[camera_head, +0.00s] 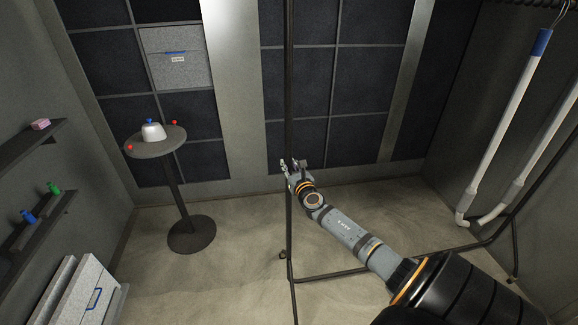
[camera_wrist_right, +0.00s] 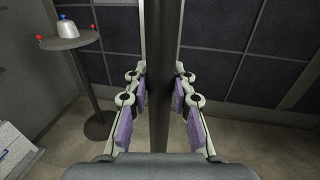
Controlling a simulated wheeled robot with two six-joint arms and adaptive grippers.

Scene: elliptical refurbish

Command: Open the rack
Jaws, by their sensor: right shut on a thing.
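The rack is a black metal frame; its near upright post (camera_head: 289,90) runs down the middle of the head view to a base with small castors. My right gripper (camera_head: 294,165) is at this post, partway up it. In the right wrist view the dark post (camera_wrist_right: 161,110) stands upright between the two fingers with purple pads, and the gripper is shut on it. The fingers partly hide the post in the head view. My left gripper is not in view.
A round pedestal table (camera_head: 170,145) with a white bell-shaped object (camera_head: 153,132) and red balls stands left of the post. Wall shelves (camera_head: 40,215) and a white box (camera_head: 85,290) are at the left. White pipes (camera_head: 508,120) hang at the right. Floor between table and post is clear.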

